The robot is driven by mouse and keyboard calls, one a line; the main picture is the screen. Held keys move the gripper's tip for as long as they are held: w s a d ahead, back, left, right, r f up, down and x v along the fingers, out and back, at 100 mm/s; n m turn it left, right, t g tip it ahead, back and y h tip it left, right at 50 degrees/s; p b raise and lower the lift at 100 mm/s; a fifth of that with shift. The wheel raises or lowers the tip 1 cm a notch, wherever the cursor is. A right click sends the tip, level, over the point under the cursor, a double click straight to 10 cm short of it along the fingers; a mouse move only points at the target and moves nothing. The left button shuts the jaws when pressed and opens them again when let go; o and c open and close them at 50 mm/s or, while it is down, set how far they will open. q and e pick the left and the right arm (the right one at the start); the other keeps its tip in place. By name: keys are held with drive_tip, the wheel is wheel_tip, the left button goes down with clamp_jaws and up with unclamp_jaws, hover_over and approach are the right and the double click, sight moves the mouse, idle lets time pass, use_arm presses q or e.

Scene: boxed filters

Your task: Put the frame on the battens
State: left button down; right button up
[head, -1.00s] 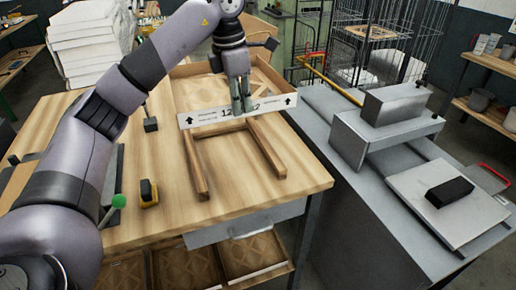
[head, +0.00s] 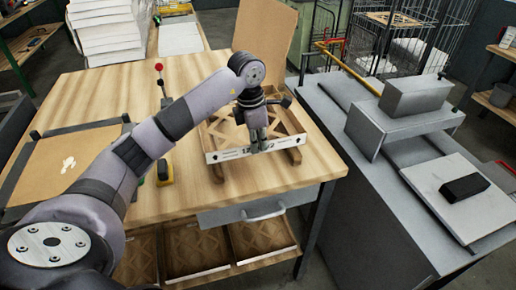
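The frame (head: 226,156) is a wooden lattice with a white printed front strip, and it lies near the table's front edge. Two wooden battens show under it; the left batten (head: 217,173) and right batten (head: 294,157) stick out at its front. The frame appears to lie over both, but I cannot tell if it rests fully on them. My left gripper (head: 259,143) points down at the middle of the front strip and seems shut on it. My arm hides part of the frame's left side. My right gripper is out of view.
A cardboard panel (head: 264,32) stands upright behind the frame. A yellow-and-black item (head: 165,173) and a red-knobbed lever (head: 160,75) are left of it. A dark-edged holder with a brown sheet (head: 62,165) lies at the left. A grey bench (head: 375,215) stands right.

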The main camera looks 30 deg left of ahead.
use_arm(q)
wheel_tip(320, 180, down, 3)
drive_tip(key=shift+r, duration=0.1)
drive_tip(key=shift+f, duration=0.25)
drive_tip(key=c, duration=1.8)
unclamp_jaws()
drive_tip(key=shift+r, duration=0.1)
drive_tip(key=shift+r, duration=0.1)
